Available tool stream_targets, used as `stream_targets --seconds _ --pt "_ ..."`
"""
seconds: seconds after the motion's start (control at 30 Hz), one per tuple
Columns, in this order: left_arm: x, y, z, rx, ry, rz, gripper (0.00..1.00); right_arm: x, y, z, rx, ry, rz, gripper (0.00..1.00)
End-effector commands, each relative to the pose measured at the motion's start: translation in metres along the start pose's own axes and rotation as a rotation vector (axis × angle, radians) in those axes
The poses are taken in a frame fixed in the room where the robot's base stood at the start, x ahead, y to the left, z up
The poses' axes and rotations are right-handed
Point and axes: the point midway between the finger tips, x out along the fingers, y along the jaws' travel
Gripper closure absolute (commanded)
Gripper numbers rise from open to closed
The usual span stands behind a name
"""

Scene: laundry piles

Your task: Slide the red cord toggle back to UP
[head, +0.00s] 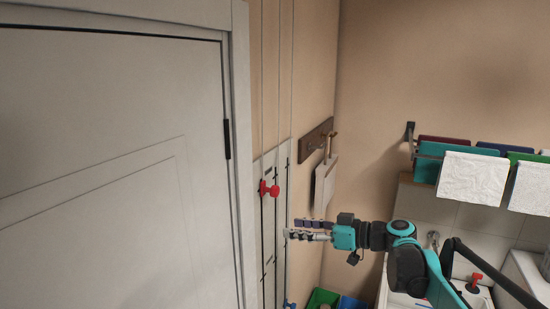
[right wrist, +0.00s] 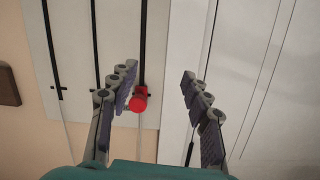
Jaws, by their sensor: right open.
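The red cord toggle (head: 268,189) sits on a cord in front of a pale wall board (head: 284,158) beside the door. It also shows in the right wrist view (right wrist: 139,100), close to the inner side of the left finger. My right gripper (head: 290,233) is open, below and to the right of the toggle in the head view. In the right wrist view its fingers (right wrist: 158,84) are spread with the toggle between them, nearer the left one. I cannot tell whether that finger touches it. My left gripper is not in view.
A white door (head: 110,160) and its frame fill the left. A brown wall rack (head: 316,138) with a hanging board is right of the cords. Green (head: 322,298) and blue bins stand below. A towel rail with white towels (head: 472,177) is at right.

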Motion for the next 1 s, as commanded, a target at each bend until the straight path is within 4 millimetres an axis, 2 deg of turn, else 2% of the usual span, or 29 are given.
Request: stream_targets --seconds 0.03,0.1,0.2,0.37,0.63,0.8,1.0 --pt "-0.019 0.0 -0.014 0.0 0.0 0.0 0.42 -0.002 0.009 -0.033 -0.036 0.05 -0.017 0.52" --pt "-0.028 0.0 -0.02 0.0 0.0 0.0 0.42 -0.002 0.018 -0.054 -0.084 0.11 -0.036 0.52" --pt "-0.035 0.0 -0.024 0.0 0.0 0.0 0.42 -0.002 0.026 -0.072 -0.127 0.166 -0.048 0.52" --pt "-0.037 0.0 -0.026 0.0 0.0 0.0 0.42 0.007 0.028 -0.079 -0.15 0.192 -0.056 0.52" --pt "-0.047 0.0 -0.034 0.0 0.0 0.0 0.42 0.05 0.024 -0.087 -0.148 0.191 -0.057 0.52" --pt "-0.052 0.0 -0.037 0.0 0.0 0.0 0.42 0.069 0.023 -0.09 -0.147 0.19 -0.055 0.52" --pt "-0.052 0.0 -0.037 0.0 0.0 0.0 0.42 0.075 0.024 -0.09 -0.147 0.19 -0.052 0.52"
